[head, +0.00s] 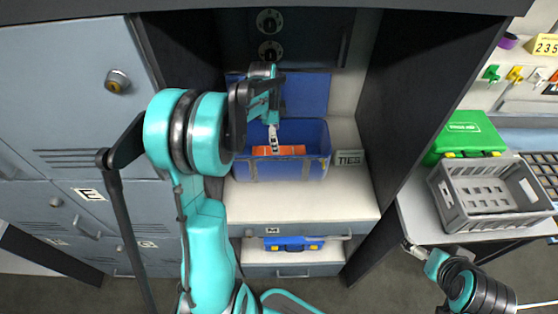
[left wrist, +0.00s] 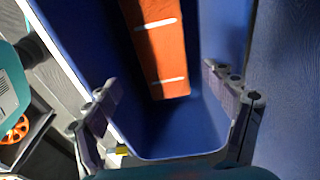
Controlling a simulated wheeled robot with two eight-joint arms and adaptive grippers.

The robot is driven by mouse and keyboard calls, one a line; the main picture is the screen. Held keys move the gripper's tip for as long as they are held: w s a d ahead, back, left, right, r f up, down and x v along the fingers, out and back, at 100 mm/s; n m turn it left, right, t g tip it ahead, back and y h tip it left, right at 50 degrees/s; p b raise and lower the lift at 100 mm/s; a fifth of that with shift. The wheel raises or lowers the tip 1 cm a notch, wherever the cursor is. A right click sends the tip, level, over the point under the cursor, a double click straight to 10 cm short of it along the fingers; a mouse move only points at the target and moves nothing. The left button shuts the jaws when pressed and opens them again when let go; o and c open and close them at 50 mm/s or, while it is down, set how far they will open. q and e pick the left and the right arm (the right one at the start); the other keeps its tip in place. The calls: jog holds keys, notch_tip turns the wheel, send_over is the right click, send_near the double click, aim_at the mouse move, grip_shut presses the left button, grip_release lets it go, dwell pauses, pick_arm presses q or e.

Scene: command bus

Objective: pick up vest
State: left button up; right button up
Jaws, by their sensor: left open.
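The vest (head: 290,151) looks like a folded orange bundle lying inside the blue bin (head: 300,172) on the locker shelf. In the left wrist view the vest (left wrist: 158,50) shows two pale stripes and lies along the inside of the bin (left wrist: 190,138). My left gripper (head: 273,140) reaches down over the bin.
A blue case (head: 294,243) sits in a lower compartment. To the right, a table holds a grey crate (head: 452,208) and a green first aid box (head: 466,128).

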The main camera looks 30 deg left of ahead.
pick_arm(q)
jog(key=shift+f+b, duration=0.45)
jog(key=shift+f, duration=0.4)
jog(key=shift+f+b, duration=0.75)
jog(key=shift+b, duration=0.05)
jog(key=f, duration=0.2)
jog(key=f+b, duration=0.1)
jog(key=f, duration=0.2)
jog(key=w+d+f+b, duration=0.1)
jog(key=f, duration=0.1)
jog(key=shift+f, duration=0.3)
jog(key=shift+c, duration=1.2)
jog(key=c, duration=0.8)
